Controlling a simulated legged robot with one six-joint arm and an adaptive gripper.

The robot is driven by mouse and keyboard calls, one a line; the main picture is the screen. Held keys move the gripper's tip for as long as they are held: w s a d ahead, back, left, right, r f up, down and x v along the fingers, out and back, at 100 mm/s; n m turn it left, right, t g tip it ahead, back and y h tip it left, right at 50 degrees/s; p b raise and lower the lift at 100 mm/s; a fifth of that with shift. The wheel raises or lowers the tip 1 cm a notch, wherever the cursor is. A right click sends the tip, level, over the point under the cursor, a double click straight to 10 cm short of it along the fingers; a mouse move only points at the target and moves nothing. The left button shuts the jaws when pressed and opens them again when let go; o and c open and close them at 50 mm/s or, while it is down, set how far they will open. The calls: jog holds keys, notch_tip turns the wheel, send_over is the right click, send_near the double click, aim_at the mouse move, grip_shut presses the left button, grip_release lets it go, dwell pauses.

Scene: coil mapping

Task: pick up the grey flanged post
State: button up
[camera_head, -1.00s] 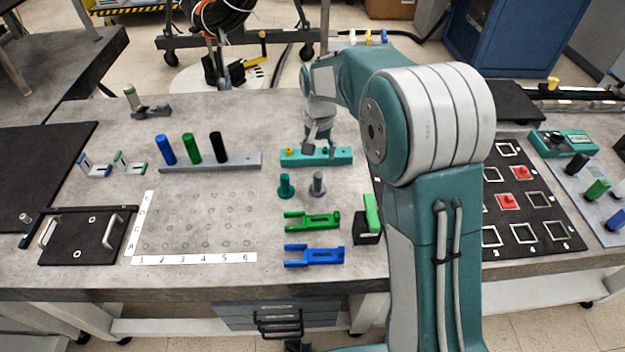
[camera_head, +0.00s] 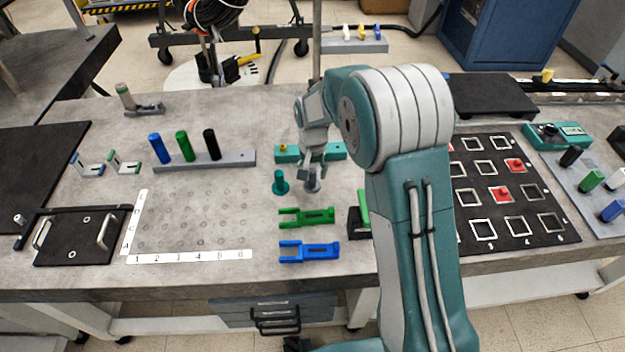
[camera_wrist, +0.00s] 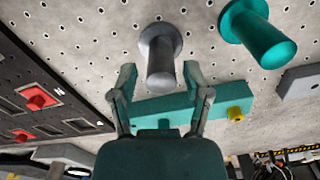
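The grey flanged post (camera_wrist: 160,60) stands upright on the table, its flange on the perforated surface. In the head view the post (camera_head: 312,185) is partly hidden by my gripper (camera_head: 312,168), which is just above it and pointing down. In the wrist view my gripper (camera_wrist: 158,88) is open, its two fingers spread on either side of the post's near end. I cannot tell whether a finger touches it. The teal flanged post (camera_head: 280,183) stands just left of the grey one; it also shows in the wrist view (camera_wrist: 262,38).
A teal bar (camera_head: 287,154) with a yellow peg lies behind the posts. A green fork-shaped part (camera_head: 306,216) and a blue one (camera_head: 309,250) lie in front. A grey rail with blue, green and black cylinders (camera_head: 235,158) stands left. Black frame board (camera_head: 510,230) is right.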

jog(key=shift+a, duration=0.15)
grip_shut()
